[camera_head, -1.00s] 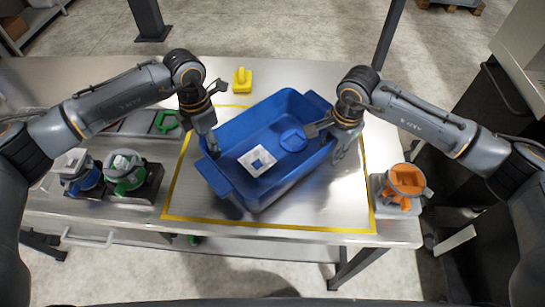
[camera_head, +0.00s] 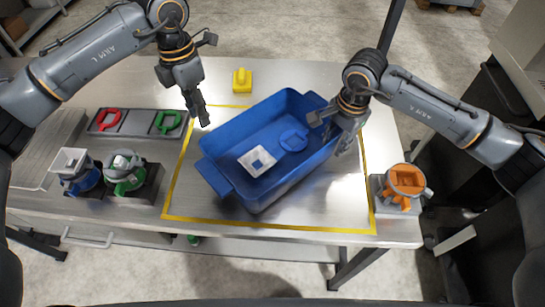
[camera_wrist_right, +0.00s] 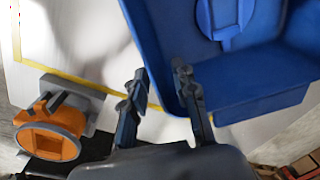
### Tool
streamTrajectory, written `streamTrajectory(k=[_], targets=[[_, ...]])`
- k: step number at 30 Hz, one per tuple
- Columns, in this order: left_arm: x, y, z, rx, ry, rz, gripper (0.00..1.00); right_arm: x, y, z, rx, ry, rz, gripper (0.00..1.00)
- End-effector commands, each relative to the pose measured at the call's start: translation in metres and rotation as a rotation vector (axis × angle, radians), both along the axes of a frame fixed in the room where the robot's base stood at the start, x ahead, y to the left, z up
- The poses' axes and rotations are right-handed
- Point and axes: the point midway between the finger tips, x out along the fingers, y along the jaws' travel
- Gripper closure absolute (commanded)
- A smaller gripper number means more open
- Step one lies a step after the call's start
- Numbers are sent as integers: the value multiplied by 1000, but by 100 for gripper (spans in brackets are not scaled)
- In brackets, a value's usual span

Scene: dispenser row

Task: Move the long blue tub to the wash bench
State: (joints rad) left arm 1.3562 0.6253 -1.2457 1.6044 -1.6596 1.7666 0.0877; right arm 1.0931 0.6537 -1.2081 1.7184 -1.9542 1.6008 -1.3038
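The long blue tub (camera_head: 262,128) sits at a slant on the metal table, inside a yellow taped outline. My right gripper (camera_head: 334,130) straddles the tub's right-hand wall, one finger inside and one outside. In the right wrist view its fingers (camera_wrist_right: 161,82) are apart, with a gap beside the tub wall (camera_wrist_right: 150,45). No wash bench can be identified.
An orange dispenser (camera_head: 405,182) stands right of the outline. White-and-blue (camera_head: 75,172) and green (camera_head: 125,172) dispensers stand at left. A tray with red and green rings (camera_head: 137,122) lies behind them. A yellow block (camera_head: 242,80) is at the back. The outline's front is clear.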

Motion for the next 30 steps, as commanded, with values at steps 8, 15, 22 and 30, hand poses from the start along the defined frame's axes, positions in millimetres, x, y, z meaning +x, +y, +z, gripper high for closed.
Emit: streamTrajectory(k=[8, 15, 22, 30], targets=[[0, 0, 0, 0, 0, 0, 72, -3, -3, 58, 0, -4, 0, 72], [0, 0, -1, 0, 0, 0, 72, -4, -4, 80, -1, -1, 0, 72], [0, 0, -1, 0, 0, 0, 72, -5, -5, 81, -1, -1, 0, 72], [0, 0, 0, 0, 0, 0, 72, -5, -5, 81, -1, -1, 0, 72]])
